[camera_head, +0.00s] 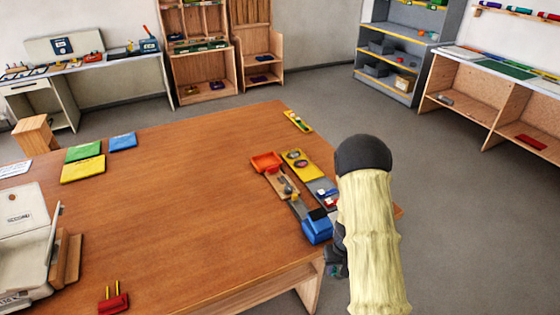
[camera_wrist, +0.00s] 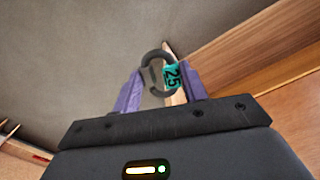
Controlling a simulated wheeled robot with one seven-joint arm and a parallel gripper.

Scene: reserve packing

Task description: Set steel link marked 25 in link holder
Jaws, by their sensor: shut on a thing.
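The steel link (camera_wrist: 150,61) is a dark grey ring with a teal label marked 25. It sits between the purple fingertips of my gripper (camera_wrist: 160,80) in the wrist view, and both fingers close on it. In the head view my gripper (camera_head: 336,268) is mostly hidden behind my arm, low beside the table's right edge. The link cannot be made out clearly there. I cannot tell for sure which object is the link holder; a red block with two upright yellow pegs (camera_head: 114,302) stands at the table's front left.
On the wooden table (camera_head: 190,200), an orange tray (camera_head: 266,162), a yellow board (camera_head: 300,165) and a blue block (camera_head: 317,230) crowd the right edge near my arm. A grey-white case (camera_head: 22,235) stands at the left. The table's middle is clear.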

